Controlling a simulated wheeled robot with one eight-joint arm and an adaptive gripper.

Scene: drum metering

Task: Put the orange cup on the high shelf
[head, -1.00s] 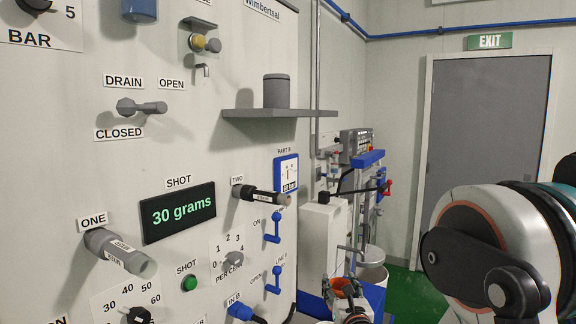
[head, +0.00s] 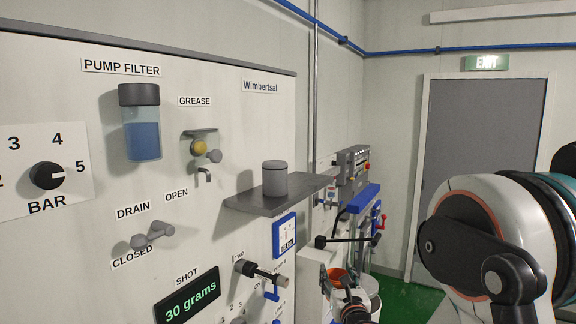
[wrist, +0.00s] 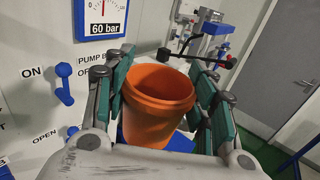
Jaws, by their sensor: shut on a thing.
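The orange cup (wrist: 158,100) is upright between the fingers of my gripper (wrist: 162,98) in the wrist view, with its open rim facing up and looking empty. The green-padded fingers are shut on it from both sides. In the head view a bit of the orange cup (head: 337,275) shows at the lower middle, partly hidden by my gripper (head: 348,290). The high shelf (head: 265,203) is a grey board on the wall panel, above and left of the cup. A grey lidded canister (head: 274,179) stands on it.
The shelf has bare room at its front left and on its right. A blue lever (wrist: 63,84) is left of my gripper. Machinery (head: 352,165) stands behind.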

